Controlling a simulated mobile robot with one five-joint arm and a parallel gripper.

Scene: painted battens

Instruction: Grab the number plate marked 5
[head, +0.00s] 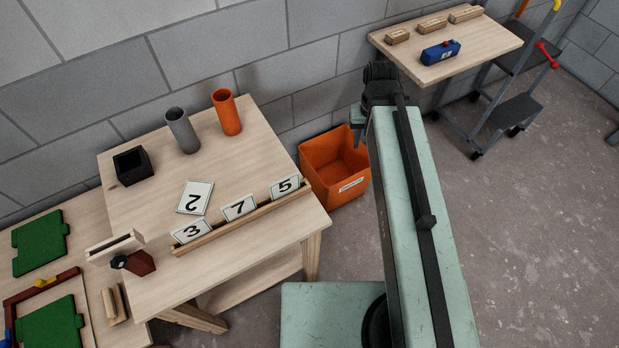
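The number plate marked 5 (285,187) is white with a dark digit. It stands leaning at the right end of a long wooden rack (250,218) on the pale wooden table (145,215). Plates marked 7 (239,208) and 3 (191,232) stand in the same rack to its left. A plate marked 2 (195,197) lies flat behind the rack, its digit turned over. My arm reaches up the picture, right of the table. Only a small part of my gripper (357,132) shows beside the arm, away from the plates; its fingers are mostly hidden.
A grey cup (183,131), an orange cup (227,112) and a black box (133,166) stand at the table's back. An orange bin (335,168) stands on the floor between table and arm. A second table (480,42) is at upper right. Open floor lies right.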

